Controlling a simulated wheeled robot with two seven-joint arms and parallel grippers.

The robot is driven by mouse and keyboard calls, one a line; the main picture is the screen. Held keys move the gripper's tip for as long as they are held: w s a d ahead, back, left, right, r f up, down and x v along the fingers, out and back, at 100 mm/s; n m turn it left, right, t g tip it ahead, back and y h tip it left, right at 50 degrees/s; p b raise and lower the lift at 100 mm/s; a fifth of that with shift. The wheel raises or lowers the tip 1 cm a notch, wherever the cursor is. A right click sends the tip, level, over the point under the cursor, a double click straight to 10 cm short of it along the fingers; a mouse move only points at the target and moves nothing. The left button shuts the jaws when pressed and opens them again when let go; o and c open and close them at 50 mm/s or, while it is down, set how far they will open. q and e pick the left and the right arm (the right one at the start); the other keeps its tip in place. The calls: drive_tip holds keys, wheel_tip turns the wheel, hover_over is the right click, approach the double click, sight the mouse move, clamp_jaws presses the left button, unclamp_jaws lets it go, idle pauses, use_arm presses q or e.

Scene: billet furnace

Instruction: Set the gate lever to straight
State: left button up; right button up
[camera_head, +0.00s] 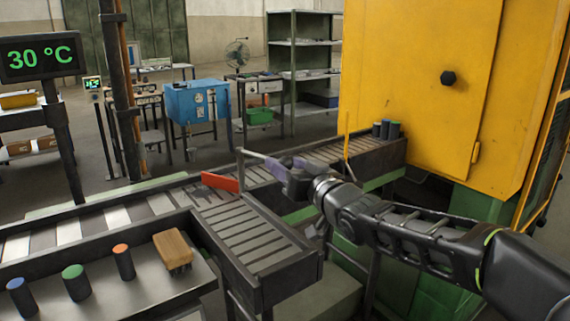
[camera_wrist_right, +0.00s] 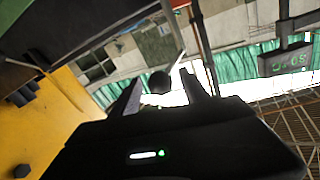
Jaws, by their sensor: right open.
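The red gate plate (camera_head: 220,182) stands at an angle on the conveyor, where the side branch meets the main line. A thin pale lever rod (camera_head: 252,154) reaches from a slim upright beside it towards my right gripper (camera_head: 277,163). In the right wrist view, a dark round knob (camera_wrist_right: 159,82) shows between the spread fingertips of the same gripper (camera_wrist_right: 160,84). The gripper is open around or just behind the knob; I cannot tell whether a finger touches it. The lever's pivot is hard to make out. My left gripper is not in view.
The roller side branch (camera_head: 243,228) runs towards the front. A tray (camera_head: 130,290) holds several coloured-top cylinders and a brush (camera_head: 173,249). The yellow furnace housing (camera_head: 415,90) stands at the right, with dark cylinders (camera_head: 385,130) beside it. A post with a temperature display (camera_head: 40,57) stands at left.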

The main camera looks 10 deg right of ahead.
drive_tip(key=shift+w+a, duration=0.15)
drive_tip(key=shift+w, duration=0.35)
drive_tip(key=shift+c, duration=0.2)
clamp_jaws()
idle(0.9)
